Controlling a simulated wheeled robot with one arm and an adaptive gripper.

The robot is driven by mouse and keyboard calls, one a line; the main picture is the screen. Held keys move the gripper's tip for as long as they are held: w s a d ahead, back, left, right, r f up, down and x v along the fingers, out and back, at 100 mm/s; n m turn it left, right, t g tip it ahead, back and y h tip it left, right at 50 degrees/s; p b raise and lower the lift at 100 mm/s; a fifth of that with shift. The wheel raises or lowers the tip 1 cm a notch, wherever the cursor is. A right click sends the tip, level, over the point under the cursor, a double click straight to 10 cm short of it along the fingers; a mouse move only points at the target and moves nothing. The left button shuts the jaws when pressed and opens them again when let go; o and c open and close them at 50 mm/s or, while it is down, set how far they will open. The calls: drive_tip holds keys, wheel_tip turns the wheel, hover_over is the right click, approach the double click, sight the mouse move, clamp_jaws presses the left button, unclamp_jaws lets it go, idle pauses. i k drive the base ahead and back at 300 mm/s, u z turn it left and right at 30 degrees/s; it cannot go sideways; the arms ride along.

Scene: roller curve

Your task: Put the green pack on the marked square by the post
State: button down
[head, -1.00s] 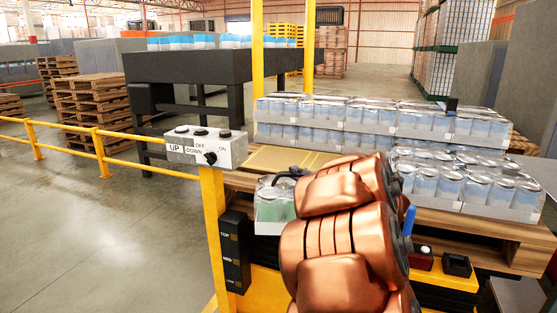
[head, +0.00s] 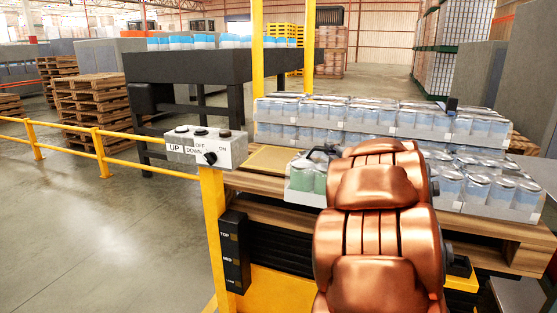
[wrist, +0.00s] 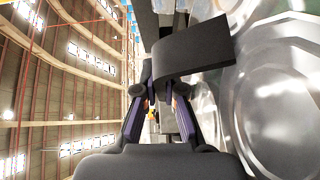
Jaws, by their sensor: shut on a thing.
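The green pack (head: 305,180), green cans under clear film, is in the head view left of my copper arm, which hides its right part. My gripper (head: 322,152) is mostly hidden behind the arm; a dark finger shows at the pack's top. In the wrist view my gripper (wrist: 160,105) is shut on the pack, whose film-covered can tops (wrist: 280,110) fill the right side. The marked square (head: 268,158), tan with yellow edging, lies on the pallet just behind and left of the pack, beside the yellow post (head: 213,235) with the control box. I cannot tell whether the pack touches the pallet.
Blue-and-white packs (head: 375,115) stand stacked along the back and right of the wooden pallet (head: 490,240). The control box (head: 207,149) stands close at the left. A yellow rail (head: 95,140) and open floor lie further left. A dark conveyor (head: 215,66) stands behind.

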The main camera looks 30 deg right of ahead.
sight(276, 160)
drive_tip(key=i, duration=1)
